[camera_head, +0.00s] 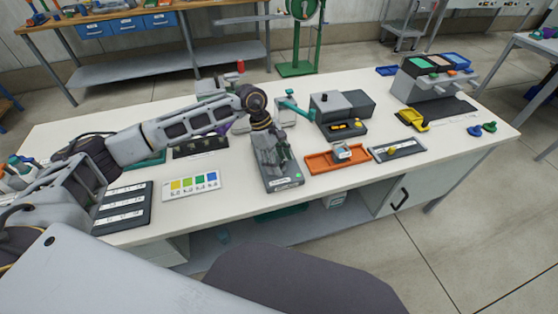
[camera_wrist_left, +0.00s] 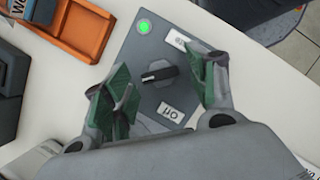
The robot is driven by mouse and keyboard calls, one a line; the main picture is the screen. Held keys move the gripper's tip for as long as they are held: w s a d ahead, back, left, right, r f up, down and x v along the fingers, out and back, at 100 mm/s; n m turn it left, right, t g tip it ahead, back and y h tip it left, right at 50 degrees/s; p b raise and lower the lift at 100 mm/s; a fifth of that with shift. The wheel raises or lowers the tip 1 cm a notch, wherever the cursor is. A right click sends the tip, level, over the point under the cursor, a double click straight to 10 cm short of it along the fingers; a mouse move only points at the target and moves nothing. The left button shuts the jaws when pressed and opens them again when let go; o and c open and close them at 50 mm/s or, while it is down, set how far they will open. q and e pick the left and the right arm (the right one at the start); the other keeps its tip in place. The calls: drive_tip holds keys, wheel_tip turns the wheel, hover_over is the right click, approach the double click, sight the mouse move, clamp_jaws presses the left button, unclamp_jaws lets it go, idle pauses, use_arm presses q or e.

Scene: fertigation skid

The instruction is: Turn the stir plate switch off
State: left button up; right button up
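The stir plate (camera_head: 283,184) is a grey box near the front edge of the white table. In the left wrist view its grey top panel (camera_wrist_left: 137,58) has a lit green lamp (camera_wrist_left: 144,26), a black rotary switch (camera_wrist_left: 158,74) and two white labels. The label below the switch (camera_wrist_left: 171,110) seems to read "off"; the other (camera_wrist_left: 179,39) is partly cut off by a finger. My left gripper (camera_wrist_left: 160,95) is open over the panel, its green-padded fingers on either side of the switch, apparently not touching it. In the head view, this gripper (camera_head: 276,152) points down over the plate. My right gripper is not in view.
An orange tray (camera_head: 318,163) lies close to the right of the plate, with a dark device (camera_head: 345,108) behind it. A colour chart (camera_head: 192,187) and a dark rack (camera_head: 122,207) lie to the left. The table's front edge is close.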

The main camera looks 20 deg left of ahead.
use_arm(q)
drive_tip(key=c, duration=0.9)
